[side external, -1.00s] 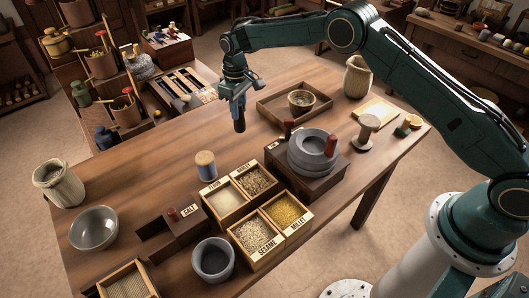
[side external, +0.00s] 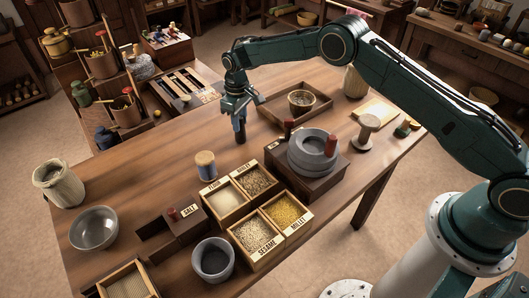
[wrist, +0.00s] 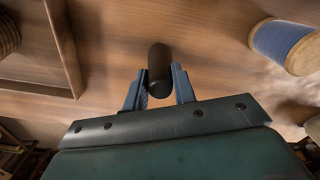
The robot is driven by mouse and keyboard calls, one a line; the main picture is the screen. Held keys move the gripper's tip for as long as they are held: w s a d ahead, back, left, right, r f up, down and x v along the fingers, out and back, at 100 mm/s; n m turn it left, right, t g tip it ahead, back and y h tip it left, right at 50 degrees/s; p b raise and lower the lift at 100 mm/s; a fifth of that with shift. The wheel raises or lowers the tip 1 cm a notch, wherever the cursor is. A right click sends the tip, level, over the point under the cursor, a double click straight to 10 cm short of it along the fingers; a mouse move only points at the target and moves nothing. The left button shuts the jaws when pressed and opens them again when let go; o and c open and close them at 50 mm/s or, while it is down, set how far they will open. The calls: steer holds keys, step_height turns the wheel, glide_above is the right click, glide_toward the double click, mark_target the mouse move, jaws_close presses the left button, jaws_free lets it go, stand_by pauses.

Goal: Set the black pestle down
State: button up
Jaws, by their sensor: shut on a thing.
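The black pestle (side external: 241,138) is upright below my gripper (side external: 239,118) over the far middle of the wooden table (side external: 140,165). In the wrist view, the pestle (wrist: 159,63) stands out between the two blue fingers of my gripper (wrist: 160,76), which are shut on it. Its lower end is close to the tabletop; I cannot tell whether it touches. The upper part of the pestle is hidden by the fingers in the side view.
A blue-wound spool (side external: 206,166) stands in front and left of the pestle. The quern (side external: 314,150) and the grain boxes (side external: 227,224) stand nearer. The table left of the pestle is clear.

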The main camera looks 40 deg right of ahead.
steer(key=shift+f, duration=0.15)
steer(key=o, duration=1)
step_height(320, 180, up, 11)
steer(key=shift+r, duration=0.7)
